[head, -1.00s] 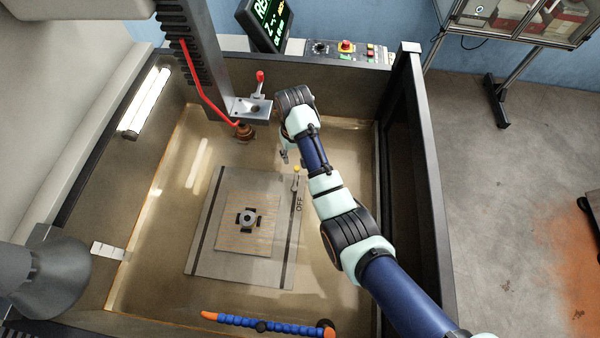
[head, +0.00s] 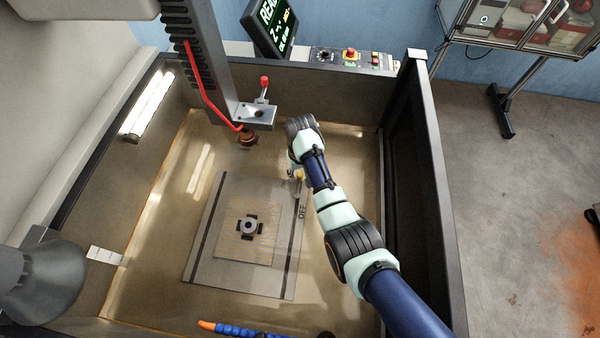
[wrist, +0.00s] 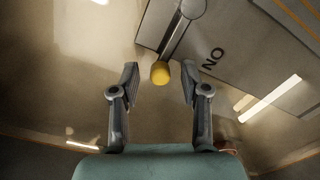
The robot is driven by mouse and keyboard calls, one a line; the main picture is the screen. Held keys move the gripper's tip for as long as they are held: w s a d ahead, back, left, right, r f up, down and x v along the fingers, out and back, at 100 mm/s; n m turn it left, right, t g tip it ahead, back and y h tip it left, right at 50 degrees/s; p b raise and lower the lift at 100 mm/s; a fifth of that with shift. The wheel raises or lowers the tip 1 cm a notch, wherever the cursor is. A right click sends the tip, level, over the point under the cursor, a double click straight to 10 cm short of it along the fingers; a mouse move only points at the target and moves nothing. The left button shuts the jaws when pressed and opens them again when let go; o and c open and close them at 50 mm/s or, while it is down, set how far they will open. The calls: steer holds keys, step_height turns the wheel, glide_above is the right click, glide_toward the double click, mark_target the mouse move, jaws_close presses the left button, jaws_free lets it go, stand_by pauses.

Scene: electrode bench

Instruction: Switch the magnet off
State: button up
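The magnet's lever has a yellow knob (wrist: 160,73) on a grey shaft (wrist: 176,35). In the wrist view the knob is between the tips of my gripper (wrist: 160,84), with gaps on both sides. My gripper is open and I see no contact. The grey magnet plate (head: 205,262) lies in the tank with a square workpiece (head: 265,215) on it. "ON" reads beside the lever in the wrist view, and "OFF" is printed on the plate's right edge in the head view. My wrist partly hides the lever in the head view.
A copper-coloured electrode (head: 248,139) hangs from the machine head (head: 255,113) left of my wrist. A blue hose (head: 240,331) with an orange nozzle is at the front. Tank walls surround the plate. The control panel (head: 345,57) is behind the back wall.

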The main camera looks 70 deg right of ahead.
jaws_close()
